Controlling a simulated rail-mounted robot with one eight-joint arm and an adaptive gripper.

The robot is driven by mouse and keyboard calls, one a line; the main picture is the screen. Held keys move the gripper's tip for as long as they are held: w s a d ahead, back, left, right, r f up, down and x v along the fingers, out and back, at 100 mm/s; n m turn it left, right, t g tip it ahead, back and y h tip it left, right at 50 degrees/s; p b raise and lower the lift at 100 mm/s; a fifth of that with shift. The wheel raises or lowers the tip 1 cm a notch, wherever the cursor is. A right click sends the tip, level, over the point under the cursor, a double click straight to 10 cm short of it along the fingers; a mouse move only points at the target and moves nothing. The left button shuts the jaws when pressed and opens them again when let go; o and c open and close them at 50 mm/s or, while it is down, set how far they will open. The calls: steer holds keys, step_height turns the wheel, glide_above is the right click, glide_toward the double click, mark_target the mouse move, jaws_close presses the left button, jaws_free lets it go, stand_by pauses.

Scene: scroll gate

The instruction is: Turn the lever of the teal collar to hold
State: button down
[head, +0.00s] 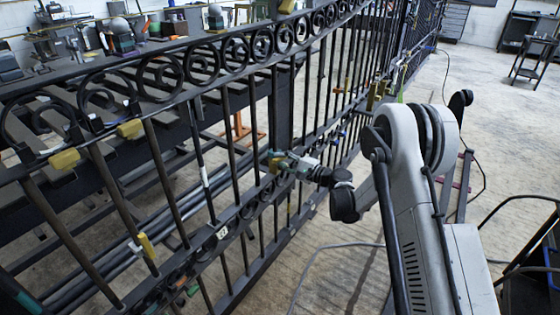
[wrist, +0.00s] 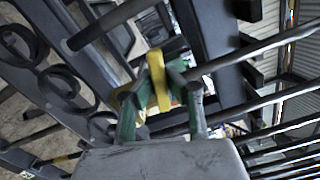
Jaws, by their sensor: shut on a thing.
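In the head view my gripper (head: 284,164) reaches the gate's bars near the picture's middle, beside a thick dark post. In the wrist view its green fingers (wrist: 160,100) stand on both sides of a yellow lever (wrist: 158,82) and are shut on it. The lever runs up from between the fingers, next to a dark bar. In the head view a small yellow part (head: 275,165) shows at the fingertips. The teal collar cannot be told apart from my green fingers there; the fingers hide much of that spot.
The black scroll gate (head: 222,233) crosses the view, with yellow blocks (head: 130,129) and other clamps on its bars. A cluttered workbench (head: 150,40) stands behind it. A cable (head: 320,247) lies on the concrete floor. Open floor (head: 480,120) lies to the right.

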steer(key=shift+r+m, duration=0.25)
steer(key=shift+m, duration=0.65)
steer(key=shift+w+d+r+m, duration=0.1)
steer(key=shift+r+m, duration=0.05)
steer(key=shift+m, duration=0.4)
steer(key=shift+w+d+r+m, duration=0.1)
steer(key=shift+m, duration=0.45)
steer(key=shift+r+m, duration=0.1)
steer(key=shift+m, duration=0.3)
steer(key=m, duration=0.3)
steer(key=shift+w+d+r, duration=0.15)
steer(key=shift+w+r, duration=0.1)
steer(key=shift+w, duration=0.05)
